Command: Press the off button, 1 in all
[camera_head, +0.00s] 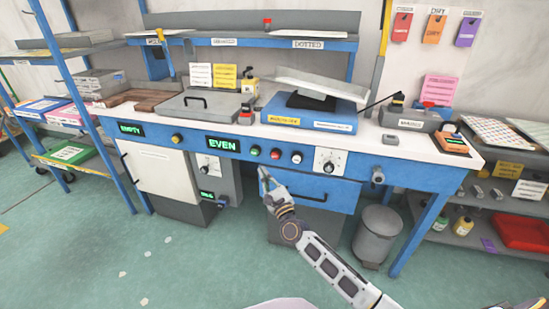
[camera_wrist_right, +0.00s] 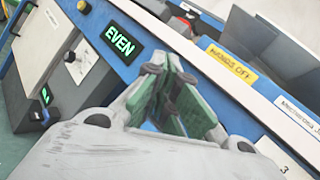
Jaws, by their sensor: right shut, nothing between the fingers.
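A row of buttons sits on the blue front panel of the bench: a green button (camera_head: 255,150), a red button (camera_head: 275,153) and a pale button (camera_head: 297,157). I cannot read which is marked off. My right gripper (camera_head: 264,174) is shut and empty, just below the green and red buttons in the head view. Its closed fingers also show in the right wrist view (camera_wrist_right: 172,95), where they and the gripper body hide most of the button row. Whether it touches the panel cannot be told. My left gripper is not in view.
A lit display reading EVEN (camera_head: 222,144) is left of the buttons. A dial plate (camera_head: 329,161) is to their right, above a drawer handle (camera_head: 306,197). A grey bin (camera_head: 377,236) stands under the bench.

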